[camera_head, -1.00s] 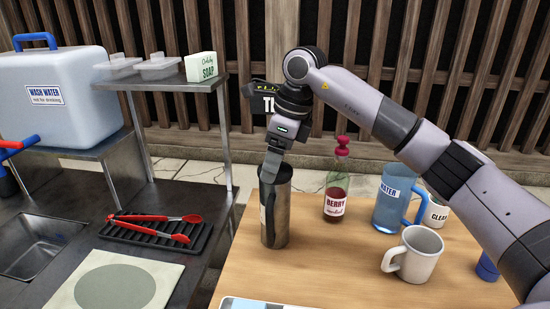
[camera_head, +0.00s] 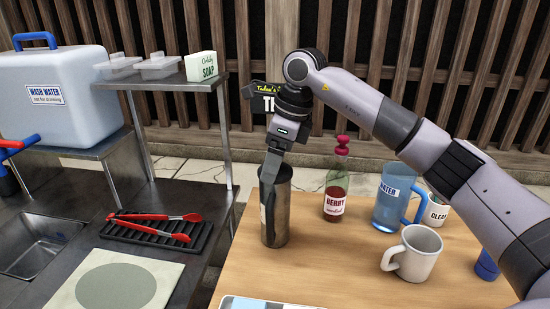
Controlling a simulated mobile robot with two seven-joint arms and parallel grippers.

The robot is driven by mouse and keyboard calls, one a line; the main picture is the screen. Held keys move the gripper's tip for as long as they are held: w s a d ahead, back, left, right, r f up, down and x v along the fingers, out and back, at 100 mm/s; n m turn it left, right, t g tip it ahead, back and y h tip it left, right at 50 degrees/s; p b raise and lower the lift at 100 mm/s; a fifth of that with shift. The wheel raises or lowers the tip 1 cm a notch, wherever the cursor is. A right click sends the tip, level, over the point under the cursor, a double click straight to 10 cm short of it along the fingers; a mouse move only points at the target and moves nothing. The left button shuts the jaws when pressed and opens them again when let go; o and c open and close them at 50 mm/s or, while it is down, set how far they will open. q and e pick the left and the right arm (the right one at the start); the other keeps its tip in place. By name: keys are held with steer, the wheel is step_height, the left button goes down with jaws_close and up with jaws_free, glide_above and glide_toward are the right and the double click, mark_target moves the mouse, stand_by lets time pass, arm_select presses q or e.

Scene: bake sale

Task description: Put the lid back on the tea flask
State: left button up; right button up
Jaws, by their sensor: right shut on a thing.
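The tea flask (camera_head: 279,215) is a tall grey metal cylinder standing upright near the left edge of the wooden table. My right gripper (camera_head: 271,172) points down at the flask's top, with its fingers at the rim. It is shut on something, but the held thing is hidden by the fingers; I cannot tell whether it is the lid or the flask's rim. No separate lid shows on the table. My left gripper is not in view.
Right of the flask stand a berry bottle (camera_head: 336,195), a blue water jug (camera_head: 392,200) and a white mug (camera_head: 416,254). A tray (camera_head: 270,303) lies at the front edge. Red tongs (camera_head: 160,228) rest on a black rack at left. The table's middle is clear.

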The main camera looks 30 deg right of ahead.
steer(key=o, duration=1)
steer(key=shift+r, duration=0.1)
steer(key=shift+r+p, duration=1.8)
steer(key=shift+r, duration=1.6)
jaws_close()
